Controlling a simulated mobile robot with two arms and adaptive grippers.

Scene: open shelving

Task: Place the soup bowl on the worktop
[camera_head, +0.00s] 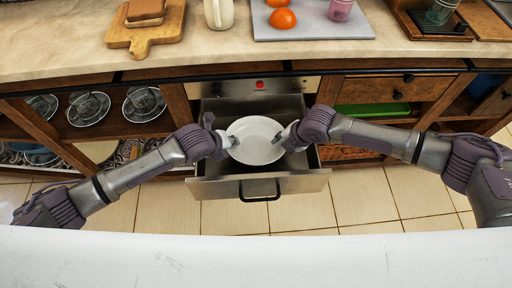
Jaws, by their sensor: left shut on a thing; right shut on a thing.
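The soup bowl (257,140) is white and round. It is held roughly level between my two grippers, above an open metal drawer (235,188) below the worktop. My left gripper (231,141) is shut on the bowl's left rim. My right gripper (284,137) is shut on its right rim. The fingertips are small in this view and partly hidden by the wrists. The worktop (290,56) is pale stone and runs across the top of the view, beyond the bowl.
A dark tray (440,30) stands at right. The worktop's front strip is clear. Shelves with glassware (88,108) lie below left.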

